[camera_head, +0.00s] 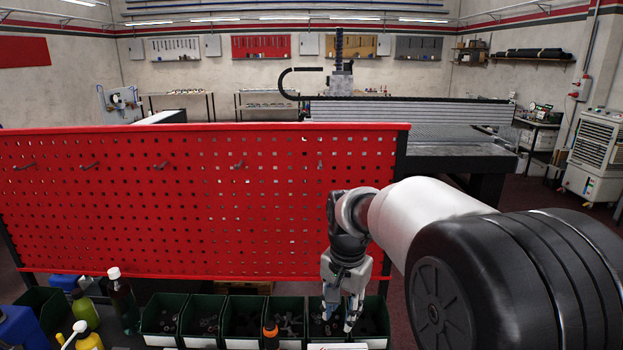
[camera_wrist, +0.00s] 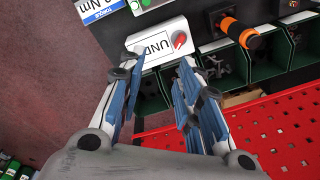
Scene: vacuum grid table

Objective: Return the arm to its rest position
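My arm (camera_head: 430,215) reaches forward from the right side of the head view, its end bent down in front of a red pegboard. My gripper (camera_head: 338,316) points down over the row of dark green bins, near the right end of the row. In the wrist view my gripper (camera_wrist: 161,66) has its two blue-padded fingers apart, with nothing held between them. Beyond the fingertips is a white box (camera_wrist: 158,50) with a label and a red knob. I cannot tell how far the fingertips are above the bins.
The red pegboard (camera_head: 200,200) stands close behind the bins (camera_head: 243,318). An orange-and-black handle (camera_wrist: 236,28) sticks up by the bins. Bottles, including a dark one (camera_head: 122,300), stand at the left. A large machine table (camera_head: 455,160) is behind the pegboard.

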